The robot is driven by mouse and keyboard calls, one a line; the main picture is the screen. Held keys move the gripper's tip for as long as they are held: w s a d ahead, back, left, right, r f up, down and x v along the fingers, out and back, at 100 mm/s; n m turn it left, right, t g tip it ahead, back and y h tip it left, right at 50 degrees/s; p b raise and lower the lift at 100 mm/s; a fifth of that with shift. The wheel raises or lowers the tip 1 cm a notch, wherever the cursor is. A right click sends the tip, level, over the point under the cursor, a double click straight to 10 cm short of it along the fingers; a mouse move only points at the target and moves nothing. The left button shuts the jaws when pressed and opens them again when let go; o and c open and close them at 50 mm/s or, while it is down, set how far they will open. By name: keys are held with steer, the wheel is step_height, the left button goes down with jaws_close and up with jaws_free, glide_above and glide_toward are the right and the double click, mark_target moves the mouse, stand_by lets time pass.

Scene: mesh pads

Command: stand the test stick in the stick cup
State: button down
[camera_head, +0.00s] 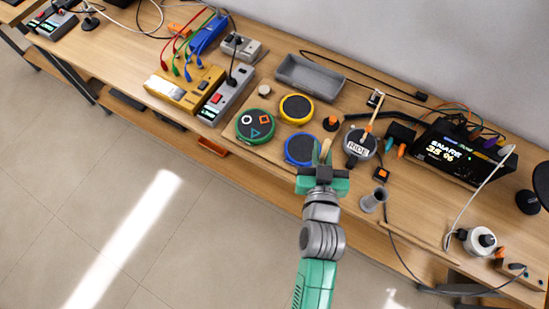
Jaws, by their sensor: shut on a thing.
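A pale stick-like piece (369,119) extends over the round pad marked RIDE (360,146).
Green (256,126) and yellow (296,108) round pads lie left of my gripper. A grey tray (310,76) is behind. A black display box (457,148), orange-topped knobs and cables crowd the right. A narrow strip (410,228) runs along the front edge beyond the cup.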

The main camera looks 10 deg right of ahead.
steer(key=s+d+r+m+h+p, duration=0.1)
steer(key=s+d+r+h, duration=0.1)
steer(key=d, duration=0.8)
steer(key=s+d+r+m+g+h+p, duration=0.1)
steer(key=s+d+r+m+h+p, duration=0.1)
steer(key=d, duration=0.9)
step_height(320, 180, up, 3)
steer(key=shift+s+d+f+h, duration=0.2)
steer(key=shift+s+d+h, duration=0.1)
steer(key=shift+s, duration=0.35)
steer(key=shift+f+b, duration=0.15)
steer(key=shift+b, duration=0.15)
step_height(320, 180, down, 16)
steer(key=b, duration=1.6)
steer(key=c, duration=1.4)
jaws_free()
